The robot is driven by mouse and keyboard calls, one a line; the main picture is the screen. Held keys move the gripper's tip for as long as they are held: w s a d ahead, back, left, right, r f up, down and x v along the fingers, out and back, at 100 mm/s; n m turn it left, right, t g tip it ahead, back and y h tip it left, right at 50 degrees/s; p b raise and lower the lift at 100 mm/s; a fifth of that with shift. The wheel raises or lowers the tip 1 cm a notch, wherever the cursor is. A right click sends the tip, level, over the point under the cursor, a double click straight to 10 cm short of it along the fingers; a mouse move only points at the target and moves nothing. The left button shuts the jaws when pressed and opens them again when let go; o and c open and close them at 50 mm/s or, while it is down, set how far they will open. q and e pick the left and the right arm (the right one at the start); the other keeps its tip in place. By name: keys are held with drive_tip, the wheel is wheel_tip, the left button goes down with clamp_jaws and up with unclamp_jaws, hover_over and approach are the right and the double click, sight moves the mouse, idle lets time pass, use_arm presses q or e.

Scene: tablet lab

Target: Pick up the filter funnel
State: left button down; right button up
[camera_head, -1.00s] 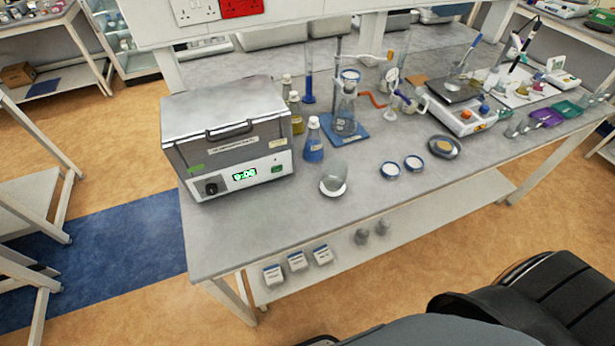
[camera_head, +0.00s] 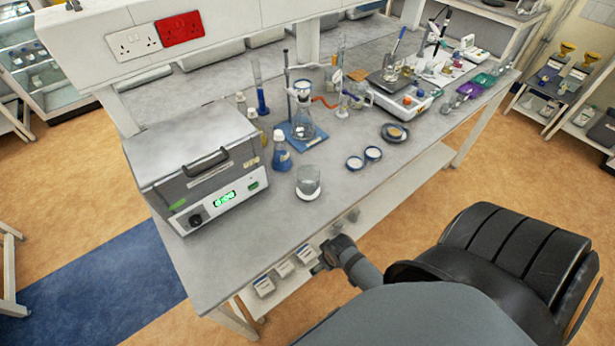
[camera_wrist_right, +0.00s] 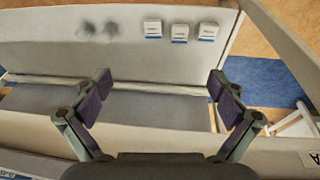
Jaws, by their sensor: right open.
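A pale, round, funnel-like piece (camera_head: 302,86) is held at the retort stand (camera_head: 287,75), above a clear conical flask (camera_head: 303,126) on a blue base. It looks like the filter funnel, but it is too small to be sure. My right gripper (camera_wrist_right: 160,88) is open and empty in the right wrist view, by the bench's front edge and lower shelf, well away from the stand. In the head view my right arm (camera_head: 350,262) shows in front of the bench; its fingers are not clear there. My left gripper is not in view.
A grey heated box (camera_head: 195,170) stands on the bench's left. A blue-liquid flask (camera_head: 281,155), a glass beaker (camera_head: 308,180) and two small dishes (camera_head: 364,158) stand near the stand. A balance (camera_head: 403,100) is farther right. The front bench strip is mostly clear.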

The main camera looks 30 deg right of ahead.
wheel_tip(320, 180, up, 15)
drive_tip(key=w+a+n+p, duration=0.1)
drive_tip(key=w+p, duration=0.1)
wheel_tip(320, 180, up, 12)
drive_tip(key=n+g+y, duration=0.1)
drive_tip(key=n+g, duration=0.2)
drive_tip(key=n, duration=1.4)
hover_over(308, 178)
drive_tip(key=s+a, duration=0.2)
drive_tip(key=s, duration=0.1)
drive_tip(key=f+b, duration=0.9)
drive_tip(key=f, duration=0.1)
drive_tip(key=shift+w+d+f+b, duration=0.1)
drive_tip(key=shift+w+d+b, duration=0.05)
drive_tip(key=shift+w+b, duration=0.15)
drive_tip(key=shift+s+r, duration=0.1)
drive_tip(key=shift+r, duration=0.15)
drive_tip(key=c, duration=1.3)
